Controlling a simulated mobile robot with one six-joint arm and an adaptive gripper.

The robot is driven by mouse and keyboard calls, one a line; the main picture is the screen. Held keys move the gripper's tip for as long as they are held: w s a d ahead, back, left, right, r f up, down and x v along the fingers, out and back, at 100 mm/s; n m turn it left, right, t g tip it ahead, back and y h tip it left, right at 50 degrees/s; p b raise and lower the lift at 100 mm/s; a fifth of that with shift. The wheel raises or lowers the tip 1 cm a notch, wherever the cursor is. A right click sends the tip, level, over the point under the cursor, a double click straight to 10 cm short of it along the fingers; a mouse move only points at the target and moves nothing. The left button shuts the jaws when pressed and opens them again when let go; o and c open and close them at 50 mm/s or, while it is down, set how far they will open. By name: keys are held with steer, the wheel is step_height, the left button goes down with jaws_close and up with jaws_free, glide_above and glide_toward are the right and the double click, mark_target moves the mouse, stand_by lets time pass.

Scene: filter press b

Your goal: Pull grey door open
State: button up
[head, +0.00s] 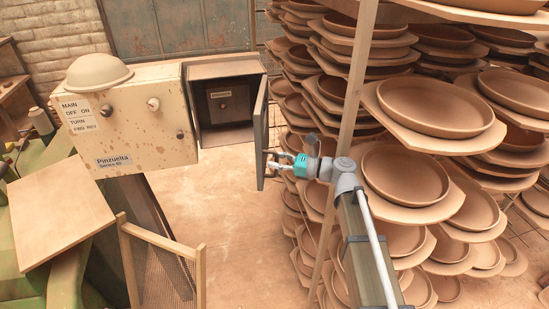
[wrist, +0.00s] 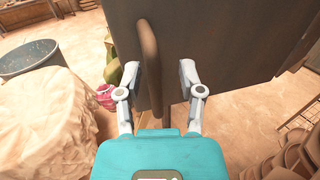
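The grey door (head: 261,128) of the small box beside the cream control panel stands swung open, seen nearly edge-on in the head view. In the wrist view the door (wrist: 225,45) fills the upper middle as a dark panel, with a brown curved handle (wrist: 150,60) on it. My gripper (head: 277,164) is at the door's right side, near its lower part. In the wrist view my gripper's fingers (wrist: 160,78) are apart, with the handle between them. The left finger is close to the handle, and a clear gap shows on the right. I cannot tell if either touches.
The cream control panel (head: 130,120) stands left of the open grey box (head: 225,100). Racks of clay dishes (head: 405,175) crowd the right, with a wooden post (head: 352,85) near my arm. A wooden mesh frame (head: 160,265) stands at lower left. Bare floor (head: 230,215) lies below the door.

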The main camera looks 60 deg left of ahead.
steer(key=shift+d, duration=0.2)
steer(key=v, duration=0.7)
steer(key=shift+w+d, duration=0.25)
steer(key=shift+c, duration=0.3)
